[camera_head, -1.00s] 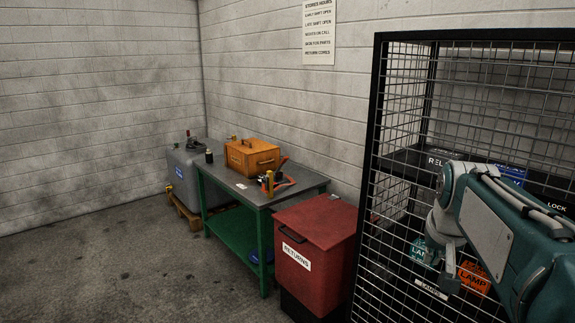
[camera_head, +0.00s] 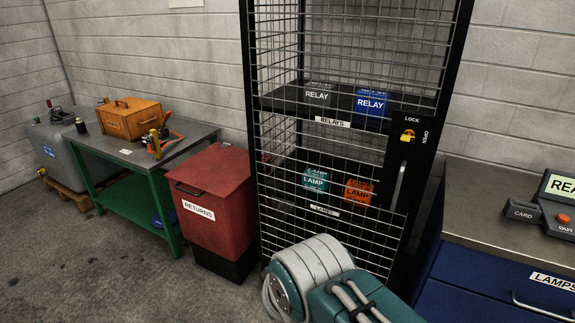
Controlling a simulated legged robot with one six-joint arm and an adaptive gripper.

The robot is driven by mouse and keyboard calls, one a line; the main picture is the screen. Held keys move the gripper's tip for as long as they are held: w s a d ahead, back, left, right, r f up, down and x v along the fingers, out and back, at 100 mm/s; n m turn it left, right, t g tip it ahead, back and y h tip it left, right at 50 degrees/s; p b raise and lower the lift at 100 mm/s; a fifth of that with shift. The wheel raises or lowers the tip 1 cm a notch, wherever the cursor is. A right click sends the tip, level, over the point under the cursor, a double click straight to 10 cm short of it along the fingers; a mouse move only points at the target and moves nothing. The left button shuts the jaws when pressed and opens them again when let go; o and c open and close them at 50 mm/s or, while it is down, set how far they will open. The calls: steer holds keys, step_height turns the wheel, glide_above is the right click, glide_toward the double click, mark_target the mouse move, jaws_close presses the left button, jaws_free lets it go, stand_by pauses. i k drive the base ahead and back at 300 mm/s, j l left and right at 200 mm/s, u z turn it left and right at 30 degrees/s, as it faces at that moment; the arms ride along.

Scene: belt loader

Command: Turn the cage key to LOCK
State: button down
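The black mesh cage (camera_head: 398,228) stands in the middle of the view. The yellow cage key (camera_head: 407,135) sits on the black panel at the cage's right side. The word LOCK (camera_head: 412,119) is above it and the word OPEN (camera_head: 425,137) is to its right. The key looks small, and I cannot tell exactly which way it points. A grey door handle (camera_head: 398,187) is below the key. My arm's teal and grey links show at the bottom, in front of the cage's lower part. My gripper is not in view.
Relay and lamp boxes sit on the cage shelves (camera_head: 327,121). A red RETURNS bin (camera_head: 222,170) stands left of the cage, beside a green table (camera_head: 130,158). At right is a blue counter (camera_head: 470,205) with a card reader (camera_head: 560,205). Bare floor lies at the lower left.

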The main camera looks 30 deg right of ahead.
mark_target(408, 138)
steer(key=z, duration=1.65)
steer(key=i+l+u, duration=0.35)
steer(key=l, duration=0.25)
steer(key=i, duration=0.1)
